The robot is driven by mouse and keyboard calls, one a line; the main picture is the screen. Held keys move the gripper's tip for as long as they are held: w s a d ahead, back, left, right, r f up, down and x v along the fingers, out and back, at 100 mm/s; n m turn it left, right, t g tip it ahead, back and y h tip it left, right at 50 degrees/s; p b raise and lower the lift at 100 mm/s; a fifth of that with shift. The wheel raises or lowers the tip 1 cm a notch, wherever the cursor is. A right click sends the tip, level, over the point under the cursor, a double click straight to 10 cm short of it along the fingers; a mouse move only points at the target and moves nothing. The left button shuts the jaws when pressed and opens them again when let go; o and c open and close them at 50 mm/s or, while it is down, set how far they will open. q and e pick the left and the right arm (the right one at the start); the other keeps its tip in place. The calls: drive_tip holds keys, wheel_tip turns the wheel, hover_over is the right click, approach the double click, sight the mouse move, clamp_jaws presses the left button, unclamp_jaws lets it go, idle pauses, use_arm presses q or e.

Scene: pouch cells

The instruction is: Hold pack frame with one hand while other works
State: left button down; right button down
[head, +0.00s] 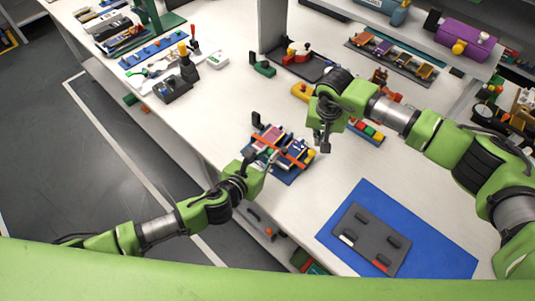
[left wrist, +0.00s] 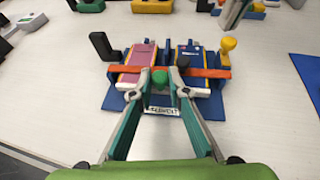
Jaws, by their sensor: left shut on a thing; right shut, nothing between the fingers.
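The pack frame (head: 291,178) is a blue base on the white table, centre of the head view. In the left wrist view, the frame (left wrist: 117,101) bears a pink cell (left wrist: 138,56) on the left and a blue cell (left wrist: 190,62) on the right. An orange bar (left wrist: 208,73) crosses both. My left gripper (head: 268,158) is at the frame's near left edge, its fingers closed around a green knob (left wrist: 160,80) between the two cells. My right gripper (head: 325,146) is shut and empty, above the table just to the right of the frame.
A blue mat (head: 446,254) with a dark grey tray (head: 369,239) lies at the front right. Colored blocks (head: 368,131) lie behind my right gripper. A black tray (head: 318,70) and a rack of cells (head: 398,58) stand farther back. Table left of the frame is clear.

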sight(311, 153)
drive_tip(key=shift+f, duration=0.8)
drive_tip(key=shift+s+a, duration=0.25)
drive_tip(key=shift+s, duration=0.1)
idle(0.8)
drive_tip(key=shift+s+a, duration=0.5)
drive_tip(key=shift+s, duration=0.25)
drive_tip(key=shift+s+a, duration=0.45)
drive_tip(key=shift+s, duration=0.25)
drive_tip(key=shift+w+d+r, duration=0.15)
drive_tip(key=shift+w+r, duration=0.1)
drive_tip(key=shift+r, duration=0.75)
drive_tip(key=shift+w+d+r, duration=0.15)
drive_tip(key=shift+w+r, duration=0.05)
drive_tip(key=shift+r, duration=0.85)
drive_tip(key=shift+w+d+r, duration=0.15)
drive_tip(key=shift+w+r, duration=0.1)
drive_tip(key=shift+r, duration=0.75)
use_arm(q)
drive_tip(key=c, duration=1.8)
unclamp_jaws()
drive_tip(key=shift+c, duration=0.2)
